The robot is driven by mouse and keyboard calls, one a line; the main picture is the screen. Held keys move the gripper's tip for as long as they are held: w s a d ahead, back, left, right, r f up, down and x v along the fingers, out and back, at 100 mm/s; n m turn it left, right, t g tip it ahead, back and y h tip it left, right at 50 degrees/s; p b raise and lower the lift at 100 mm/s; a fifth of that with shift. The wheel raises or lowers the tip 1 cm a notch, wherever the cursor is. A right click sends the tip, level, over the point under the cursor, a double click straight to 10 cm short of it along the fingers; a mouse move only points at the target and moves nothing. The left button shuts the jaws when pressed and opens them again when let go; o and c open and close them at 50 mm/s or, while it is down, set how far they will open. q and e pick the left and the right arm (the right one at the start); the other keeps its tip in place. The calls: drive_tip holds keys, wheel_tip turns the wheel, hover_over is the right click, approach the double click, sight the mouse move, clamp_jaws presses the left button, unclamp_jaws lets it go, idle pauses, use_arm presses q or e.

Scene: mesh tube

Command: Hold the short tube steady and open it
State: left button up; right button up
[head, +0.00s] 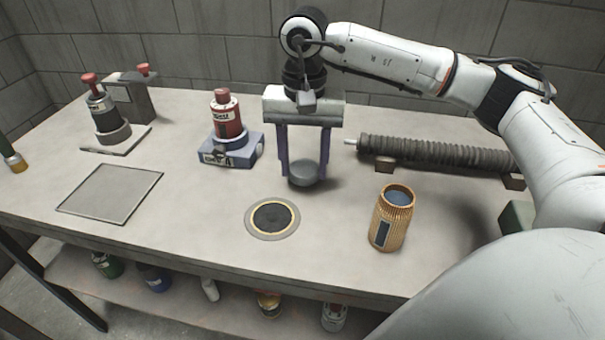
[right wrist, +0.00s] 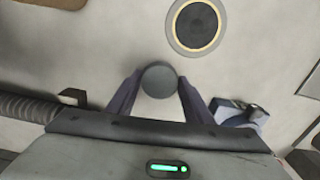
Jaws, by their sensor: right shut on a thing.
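The short tube (head: 387,228) is a gold ribbed mesh cylinder with a dark label, standing upright at the front right of the table. Its top shows a blue-grey round surface inside the rim; I cannot tell whether that is a cover or the inside. My right gripper (head: 304,172) points down left of and behind the tube, apart from it. Its purple fingers are shut on a small grey round cap (head: 305,175), low over the table; I cannot tell whether it touches. The cap also shows in the right wrist view (right wrist: 159,80). My left gripper is not in view.
A dark round pad with a yellow ring (head: 272,218) lies in front. A red bottle on a blue stand (head: 229,151) is left of my gripper. A long ribbed tube (head: 440,155) lies behind right. A flat square plate (head: 111,193) and black bottle (head: 104,115) are left.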

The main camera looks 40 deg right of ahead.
sight(304, 168)
drive_tip(key=shift+o, duration=0.2)
drive_tip(key=shift+f, duration=1.4)
drive_tip(key=shift+f, duration=0.2)
drive_tip(key=o, duration=1.1)
drive_tip(key=shift+o, duration=0.2)
drive_tip(key=shift+r, duration=0.1)
wheel_tip(304, 168, up, 12)
drive_tip(key=p, duration=0.1)
drive_tip(key=shift+r, duration=0.15)
